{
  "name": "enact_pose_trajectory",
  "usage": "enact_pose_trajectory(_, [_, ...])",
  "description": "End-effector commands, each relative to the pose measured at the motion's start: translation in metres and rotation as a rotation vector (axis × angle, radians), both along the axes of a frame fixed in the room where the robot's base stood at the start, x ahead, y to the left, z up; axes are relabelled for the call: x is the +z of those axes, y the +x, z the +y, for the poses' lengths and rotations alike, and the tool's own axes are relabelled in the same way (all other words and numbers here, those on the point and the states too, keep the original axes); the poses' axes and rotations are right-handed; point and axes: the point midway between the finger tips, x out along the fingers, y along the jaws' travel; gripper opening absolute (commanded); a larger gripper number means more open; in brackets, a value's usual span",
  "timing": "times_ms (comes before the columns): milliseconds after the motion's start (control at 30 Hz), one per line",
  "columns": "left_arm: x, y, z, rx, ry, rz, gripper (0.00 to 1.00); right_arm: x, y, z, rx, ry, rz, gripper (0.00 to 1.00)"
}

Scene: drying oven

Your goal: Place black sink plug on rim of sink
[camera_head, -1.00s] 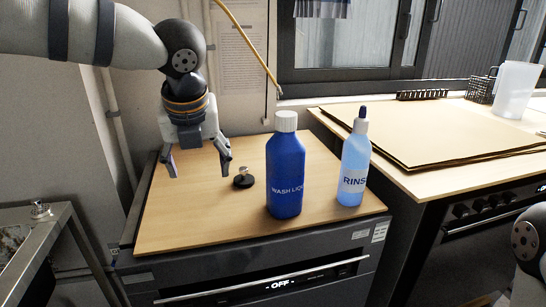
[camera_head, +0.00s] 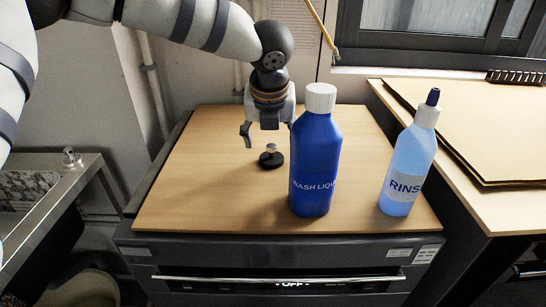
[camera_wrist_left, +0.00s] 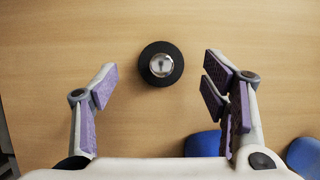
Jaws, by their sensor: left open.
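The black sink plug (camera_head: 271,159) with a metal knob stands on the wooden board on top of the oven. It also shows in the left wrist view (camera_wrist_left: 161,64), ahead of and between the fingers. My left gripper (camera_head: 268,142) is open and empty, above and behind the plug; its right finger is partly hidden by the blue bottle. In the left wrist view my left gripper (camera_wrist_left: 160,85) has its fingers spread wide, not touching the plug. The metal sink (camera_head: 50,178) is at the left, its rim partly in view.
A blue wash liquid bottle (camera_head: 316,160) stands right of the plug, close to my left gripper. A light blue rinse bottle (camera_head: 410,165) stands further right. The left part of the wooden board (camera_head: 190,185) is clear.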

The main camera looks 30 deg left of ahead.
Motion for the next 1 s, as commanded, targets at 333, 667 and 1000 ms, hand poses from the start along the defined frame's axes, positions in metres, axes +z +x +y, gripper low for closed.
enact_pose_trajectory(333, [-0.031, 0.012, 0.005, 0.001, 0.000, 0.004, 0.67, -0.006, -0.006, 0.000, 0.000, 0.000, 0.023, 0.39])
enact_pose_trajectory(667, [-0.031, 0.012, 0.005, 0.000, 0.001, 0.004, 0.17, -0.006, -0.006, 0.000, 0.000, 0.000, 0.023, 0.39])
enact_pose_trajectory(1000, [0.003, 0.013, 0.004, 0.001, -0.001, -0.004, 0.00, -0.003, -0.004, 0.000, 0.000, 0.000, 0.013, 0.39])
